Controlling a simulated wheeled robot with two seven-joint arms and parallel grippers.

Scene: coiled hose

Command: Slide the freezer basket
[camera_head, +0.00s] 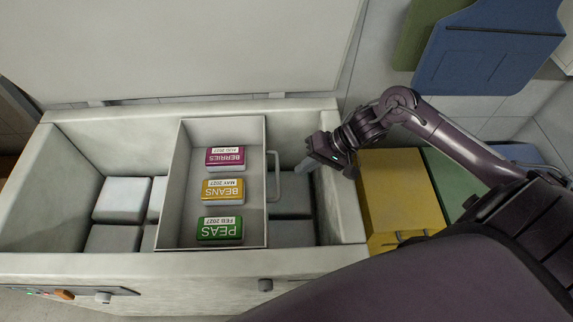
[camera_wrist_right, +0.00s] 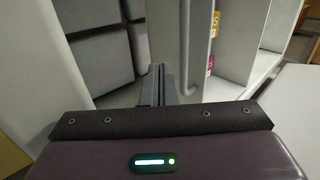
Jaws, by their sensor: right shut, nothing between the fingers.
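The freezer basket (camera_head: 196,136) is a light grey open box inside the white chest freezer. It holds a purple berries pack (camera_head: 225,158), a yellow beans pack (camera_head: 223,190) and a green peas pack (camera_head: 219,229). Its grey bar handle (camera_head: 273,178) is on the right side wall, and the handle also shows upright in the right wrist view (camera_wrist_right: 186,45). My right gripper (camera_head: 303,168) is shut and empty, to the right of the handle and apart from it. In the right wrist view its fingertips (camera_wrist_right: 158,82) are together, with the handle just beyond. My left gripper is not in view.
The freezer's right wall (camera_head: 343,200) is close beside my right gripper. Grey blocks (camera_head: 122,199) lie lower in the freezer on both sides of the basket. The lid (camera_head: 190,45) is raised at the back. A yellow box (camera_head: 395,195) stands outside to the right.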

